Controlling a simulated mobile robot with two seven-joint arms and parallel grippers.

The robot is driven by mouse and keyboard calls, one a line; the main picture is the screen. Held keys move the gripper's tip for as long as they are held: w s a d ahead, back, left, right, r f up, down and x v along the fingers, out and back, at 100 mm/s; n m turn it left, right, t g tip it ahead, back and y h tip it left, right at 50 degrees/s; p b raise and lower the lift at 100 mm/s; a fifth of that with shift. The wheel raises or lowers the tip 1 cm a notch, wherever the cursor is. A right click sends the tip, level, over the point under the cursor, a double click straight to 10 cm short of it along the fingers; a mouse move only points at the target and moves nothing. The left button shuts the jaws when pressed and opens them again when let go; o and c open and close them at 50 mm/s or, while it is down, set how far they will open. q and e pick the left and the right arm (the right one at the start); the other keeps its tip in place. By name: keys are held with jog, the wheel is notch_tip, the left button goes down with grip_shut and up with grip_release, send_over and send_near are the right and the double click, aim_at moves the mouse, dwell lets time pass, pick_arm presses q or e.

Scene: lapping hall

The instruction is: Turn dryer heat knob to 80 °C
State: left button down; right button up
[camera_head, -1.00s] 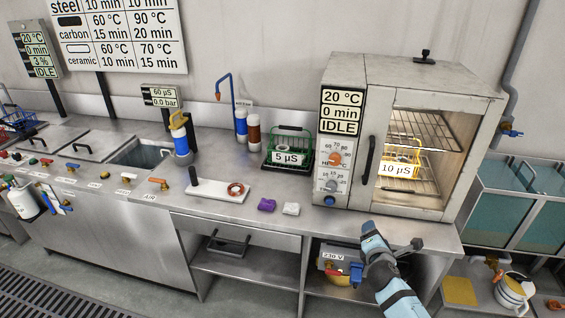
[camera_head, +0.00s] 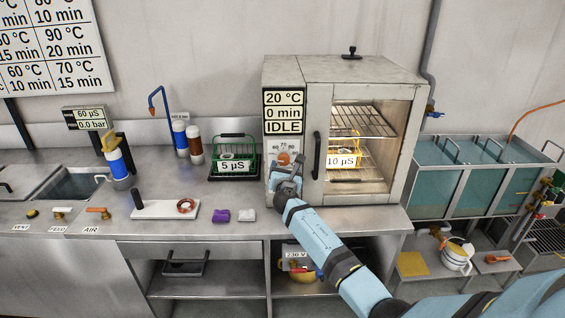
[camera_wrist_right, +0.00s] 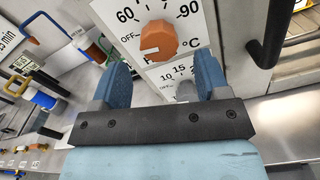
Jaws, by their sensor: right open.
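The dryer (camera_head: 385,82) is a steel cabinet with a glass door at centre right; its display (camera_head: 284,112) reads 20 °C, 0 min, IDLE. The orange heat knob (camera_head: 283,158) is on the panel under the display. My right gripper (camera_head: 285,180) is in front of the panel, just below the knob. In the wrist view its open, empty fingers (camera_wrist_right: 162,68) stand on either side below the knob, apart from it. A grey timer knob (camera_wrist_right: 187,91) shows between them. My left gripper is out of view.
The door handle (camera_head: 317,156) stands out right of the panel. A green rack (camera_head: 247,170) tagged 5 µS stands left of the dryer. Purple (camera_head: 220,215) and white (camera_head: 247,216) cloths lie on the bench. Inside the dryer is a basket tagged 10 µS.

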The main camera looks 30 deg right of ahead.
aim_at(284, 162)
jog(key=x, duration=0.5)
jog(key=shift+w+b, duration=0.15)
jog(key=shift+b, duration=0.15)
jog(key=c, duration=0.9)
